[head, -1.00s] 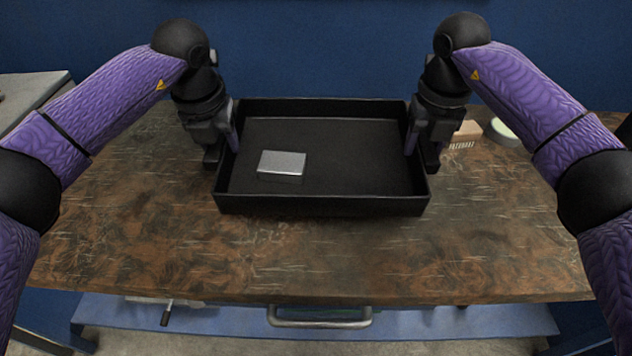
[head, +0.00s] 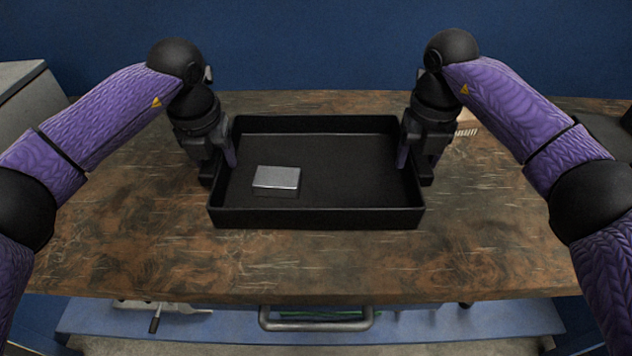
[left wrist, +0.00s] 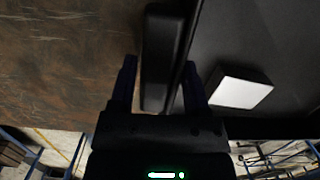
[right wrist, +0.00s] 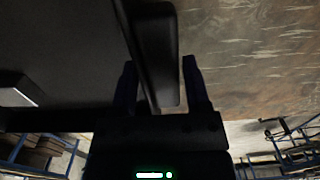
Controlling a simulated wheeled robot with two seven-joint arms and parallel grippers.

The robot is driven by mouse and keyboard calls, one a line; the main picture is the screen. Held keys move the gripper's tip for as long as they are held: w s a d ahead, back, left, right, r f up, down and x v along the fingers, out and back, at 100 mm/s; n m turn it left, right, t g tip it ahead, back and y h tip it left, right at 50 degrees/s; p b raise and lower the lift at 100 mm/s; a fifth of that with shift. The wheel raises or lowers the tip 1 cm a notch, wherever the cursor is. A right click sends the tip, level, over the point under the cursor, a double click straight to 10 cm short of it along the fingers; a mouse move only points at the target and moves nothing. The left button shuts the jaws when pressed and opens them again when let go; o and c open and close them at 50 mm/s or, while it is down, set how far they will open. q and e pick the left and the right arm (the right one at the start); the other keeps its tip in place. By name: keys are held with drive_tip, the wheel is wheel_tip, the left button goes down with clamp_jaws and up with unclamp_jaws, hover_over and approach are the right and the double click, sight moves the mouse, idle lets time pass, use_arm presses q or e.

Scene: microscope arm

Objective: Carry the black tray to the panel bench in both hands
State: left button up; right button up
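The black tray (head: 315,219) is a shallow rectangle over the wooden bench top, level as far as I can see. A small silver box (head: 276,178) lies inside it, left of centre. My left gripper (head: 221,162) is at the tray's left side wall, and my right gripper (head: 411,162) at its right side wall. In the left wrist view the fingers (left wrist: 160,75) straddle the tray's side, and in the right wrist view the fingers (right wrist: 160,75) do the same. Any gap beneath the tray is hard to judge.
The wooden bench top (head: 130,240) is clear in front of and beside the tray. A brush (head: 466,130) lies behind my right gripper, partly hidden. A blue wall (head: 315,45) stands behind the bench. A grey surface (head: 25,85) is at the far left.

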use_arm(q)
drive_tip(key=shift+o, duration=1.2)
drive_tip(key=shift+r, duration=0.2)
use_arm(e)
drive_tip(key=shift+o, duration=1.2)
drive_tip(key=shift+r, duration=0.25)
drive_tip(key=shift+r, duration=0.3)
use_arm(q)
wheel_tip(320, 180, up, 12)
drive_tip(key=s, duration=0.1)
drive_tip(key=shift+s, duration=0.4)
use_arm(e)
wheel_tip(320, 180, up, 11)
drive_tip(key=shift+s+r, duration=0.2)
use_arm(q)
drive_tip(key=shift+f, duration=0.1)
